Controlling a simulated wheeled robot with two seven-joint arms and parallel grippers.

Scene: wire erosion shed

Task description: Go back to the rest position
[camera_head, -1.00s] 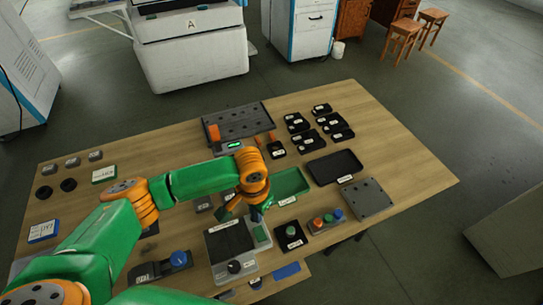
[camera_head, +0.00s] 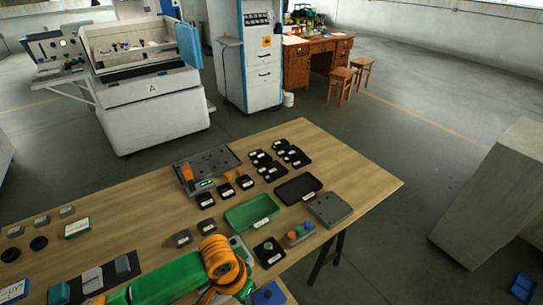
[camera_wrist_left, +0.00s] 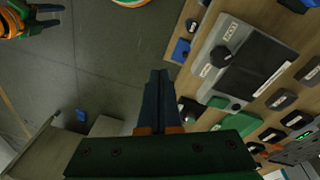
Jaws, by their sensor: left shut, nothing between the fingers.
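My left gripper (camera_wrist_left: 158,76) is shut with nothing between its fingers in the left wrist view. It is in the air past the near edge of the table, with the floor and the table edge below. In the head view my green and orange left arm crosses the bottom of the picture, and its fingers cannot be made out clearly. My right gripper (camera_wrist_left: 60,15) shows small at the top left of the left wrist view, its two dark fingers apart and empty, above the floor. The right arm does not show in the head view.
The wooden table (camera_head: 130,205) holds a green tray (camera_head: 250,213), a black tray (camera_head: 298,189), a grey perforated plate (camera_head: 329,209), a button box (camera_head: 298,235) and several small black bins (camera_head: 280,160). A white machine (camera_head: 150,110) stands behind.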

